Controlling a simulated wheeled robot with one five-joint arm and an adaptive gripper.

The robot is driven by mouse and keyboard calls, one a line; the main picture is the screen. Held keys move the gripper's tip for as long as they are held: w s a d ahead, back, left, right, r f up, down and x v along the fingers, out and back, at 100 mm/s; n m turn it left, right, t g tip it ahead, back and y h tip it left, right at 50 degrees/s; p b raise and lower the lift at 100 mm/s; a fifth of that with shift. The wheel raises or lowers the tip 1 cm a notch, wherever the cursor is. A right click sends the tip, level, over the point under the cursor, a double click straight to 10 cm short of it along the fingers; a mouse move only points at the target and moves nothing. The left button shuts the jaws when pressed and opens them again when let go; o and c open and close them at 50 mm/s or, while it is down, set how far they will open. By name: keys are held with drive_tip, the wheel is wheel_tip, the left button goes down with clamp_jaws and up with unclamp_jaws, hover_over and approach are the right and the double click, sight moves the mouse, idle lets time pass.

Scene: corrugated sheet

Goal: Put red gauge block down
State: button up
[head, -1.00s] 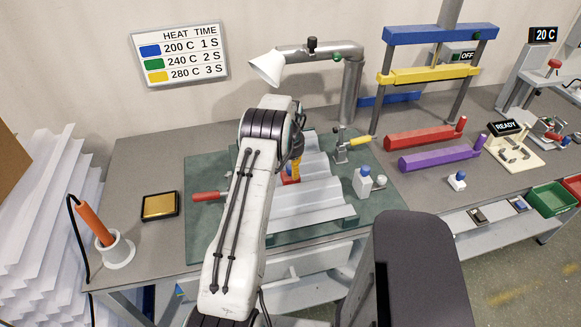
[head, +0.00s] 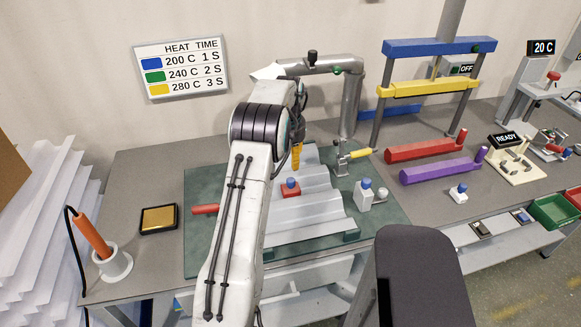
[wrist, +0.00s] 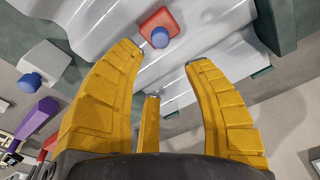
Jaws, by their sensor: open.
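In the wrist view the block (wrist: 150,22) shows at the top, beyond the fingertips. My gripper (head: 296,160) is above the sheet, higher than the block and apart from it. In the wrist view its yellow fingers (wrist: 161,58) are spread open with nothing between them.
A white block with a blue knob (head: 363,196) stands on the green mat (head: 203,245) right of the sheet. A yellow-handled clamp (head: 352,155) is behind it and a red-handled one (head: 205,209) at left. A lamp-like arm (head: 348,95) stands behind.

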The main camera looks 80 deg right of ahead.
drive_tip(key=shift+a+r, duration=0.1)
drive_tip(key=shift+r, duration=0.75)
drive_tip(key=w+a+r+n, duration=0.2)
drive_tip(key=w+a+r, duration=0.2)
drive_tip(key=w, duration=0.4)
drive_tip(key=w+a+r+n, duration=0.2)
drive_tip(key=w+a+r, duration=0.2)
drive_tip(key=w, duration=0.5)
drive_tip(key=w+a+r+n+t, duration=0.1)
drive_tip(key=w+a+r+n, duration=0.15)
drive_tip(key=w+a, duration=0.45)
drive_tip(key=w+a+r+n+t, duration=0.1)
drive_tip(key=w+a+r, duration=0.25)
drive_tip(key=a, duration=0.45)
drive_tip(key=a+r+n+t, duration=0.15)
drive_tip(key=a+n, duration=0.45)
drive_tip(key=a, duration=1.6)
drive_tip(key=s+a+f+n+y, duration=0.1)
drive_tip(key=s+a+f+n, duration=0.2)
drive_tip(key=s+a, duration=0.5)
drive_tip(key=a+n+t, duration=0.1)
drive_tip(key=a, duration=0.3)
drive_tip(key=shift+f+n, duration=0.15)
drive_tip(key=shift+n, duration=0.2)
